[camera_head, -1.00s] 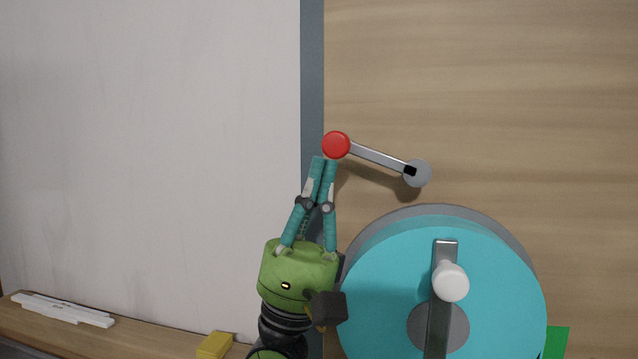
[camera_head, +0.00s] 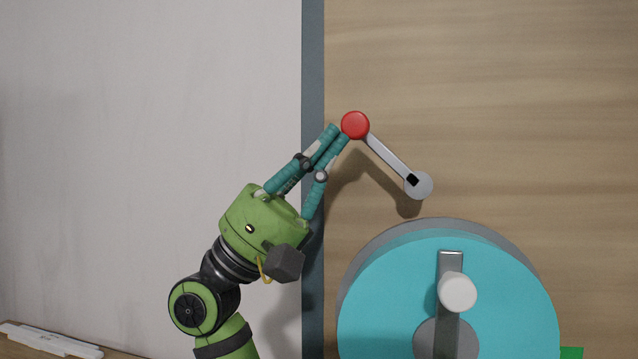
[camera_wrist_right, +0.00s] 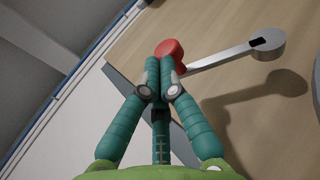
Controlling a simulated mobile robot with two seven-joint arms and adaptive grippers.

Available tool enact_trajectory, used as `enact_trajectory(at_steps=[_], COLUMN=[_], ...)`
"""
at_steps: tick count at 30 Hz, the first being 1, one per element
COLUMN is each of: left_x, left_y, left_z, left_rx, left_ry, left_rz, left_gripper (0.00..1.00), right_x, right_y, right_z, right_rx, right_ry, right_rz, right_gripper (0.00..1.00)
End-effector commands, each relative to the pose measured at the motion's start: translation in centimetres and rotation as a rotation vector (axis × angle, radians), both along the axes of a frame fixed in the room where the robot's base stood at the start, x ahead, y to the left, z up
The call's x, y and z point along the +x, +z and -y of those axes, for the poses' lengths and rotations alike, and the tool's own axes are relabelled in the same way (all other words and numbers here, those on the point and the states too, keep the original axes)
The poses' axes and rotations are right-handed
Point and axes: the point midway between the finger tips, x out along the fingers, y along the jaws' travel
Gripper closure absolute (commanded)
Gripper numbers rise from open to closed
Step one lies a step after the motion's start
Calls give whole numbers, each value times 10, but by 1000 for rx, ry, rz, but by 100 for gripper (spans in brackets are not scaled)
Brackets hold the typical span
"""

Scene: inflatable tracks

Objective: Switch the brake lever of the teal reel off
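The brake lever (camera_head: 390,156) is a grey metal bar on the wooden wall above the teal reel (camera_head: 380,300). It turns on a round grey pivot (camera_head: 425,188) and slants up and left to a red knob (camera_head: 355,125). My right gripper (camera_head: 340,132) reaches up from the lower left, its teal fingers together and their tips against the knob's lower left side. In the right wrist view the closed fingertips (camera_wrist_right: 164,62) lie in front of the red knob (camera_wrist_right: 170,47) and partly hide it. The knob does not appear gripped between them. My left gripper is not in view.
The reel has a grey crank with a white handle (camera_head: 458,292) below the lever. A dark vertical strip (camera_head: 313,60) separates the pale panel from the wooden wall. White sticks (camera_head: 50,340) lie on a ledge at lower left. The wall above the lever is clear.

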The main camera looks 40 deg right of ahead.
Motion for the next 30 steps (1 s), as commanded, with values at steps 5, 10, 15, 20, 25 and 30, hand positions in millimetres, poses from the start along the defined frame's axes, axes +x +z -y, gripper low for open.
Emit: enact_trajectory(at_steps=[5,10,15,20,25,30], left_x=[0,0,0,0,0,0], left_y=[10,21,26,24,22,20], left_z=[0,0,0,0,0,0], left_rx=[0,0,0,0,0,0], left_ry=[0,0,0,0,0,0], left_rz=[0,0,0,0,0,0], left_gripper=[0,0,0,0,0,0], right_x=[-6,-14,-23,-31,-37,-41], right_y=[22,36,42,48,53,56], right_z=[5,12,20,26,32,36], right_rx=[111,216,278,275,274,274], right_ry=[0,0,-2,-1,-1,-1], right_rz=[130,253,324,323,321,321], right_gripper=[100,100,100,100,100,100])
